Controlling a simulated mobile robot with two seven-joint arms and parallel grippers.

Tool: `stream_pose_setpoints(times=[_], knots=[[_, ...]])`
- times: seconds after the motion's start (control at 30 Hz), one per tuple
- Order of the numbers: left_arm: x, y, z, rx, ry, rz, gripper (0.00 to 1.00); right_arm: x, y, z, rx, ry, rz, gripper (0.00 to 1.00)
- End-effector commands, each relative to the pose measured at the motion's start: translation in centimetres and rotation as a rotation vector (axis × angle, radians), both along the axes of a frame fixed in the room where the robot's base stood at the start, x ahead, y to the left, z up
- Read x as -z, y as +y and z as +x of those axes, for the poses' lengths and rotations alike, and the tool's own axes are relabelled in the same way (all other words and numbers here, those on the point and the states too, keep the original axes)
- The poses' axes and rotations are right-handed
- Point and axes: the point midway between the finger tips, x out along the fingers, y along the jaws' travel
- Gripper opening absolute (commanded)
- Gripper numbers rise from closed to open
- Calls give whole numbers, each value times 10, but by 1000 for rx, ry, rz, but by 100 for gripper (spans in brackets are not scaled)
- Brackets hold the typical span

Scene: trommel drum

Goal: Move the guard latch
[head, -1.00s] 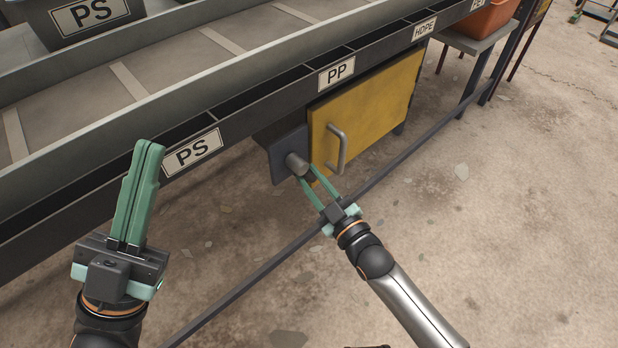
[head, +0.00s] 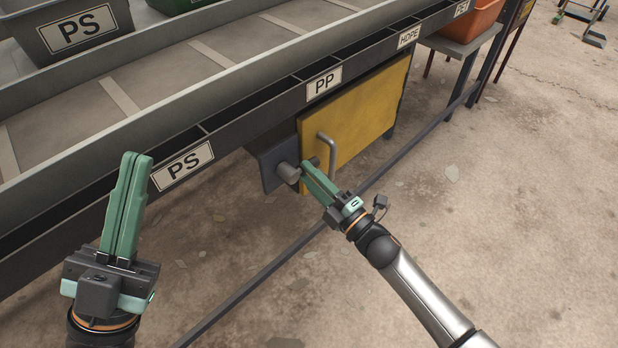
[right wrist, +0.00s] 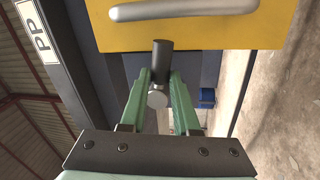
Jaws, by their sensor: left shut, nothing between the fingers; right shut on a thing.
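The guard latch (head: 289,172) shows as a short grey round knob on a dark plate, left of the yellow guard door (head: 352,120). A dark stub stands beside the knob. My right gripper (head: 306,168) is shut on the latch, its green fingers touching it. In the right wrist view, the latch's dark stub (right wrist: 162,60) and pale round end sit between the two fingers, which partly hide them. My left gripper (head: 136,158) is shut, empty and raised, well left of the latch in front of the conveyor.
The door's bent grey handle (head: 331,155) is close to my right fingers. A dark rail (head: 270,265) runs low in front of the door. The conveyor edge (head: 240,125) with its labels passes above.

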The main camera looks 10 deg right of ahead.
Motion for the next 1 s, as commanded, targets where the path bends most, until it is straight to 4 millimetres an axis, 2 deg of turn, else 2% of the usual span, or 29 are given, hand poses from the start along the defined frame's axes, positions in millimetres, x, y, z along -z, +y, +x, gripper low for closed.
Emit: stream_pose_setpoints(times=[0.4, 0.93, 0.97, 1.0], knots=[[0, 0, 0, 1, 1, -2, 0, -5, -2, 1, 2, -99, -140, 0], [-1, 0, 0, 1, -3, -2, 0, -7, -2, 1, 2, -114, -157, 0], [-1, 0, 0, 1, -4, -2, 0, -7, -2, 1, 2, -114, -157, 33], [-1, 0, 0, 1, -4, -2, 0, -7, -2, 1, 2, -114, -157, 38]])
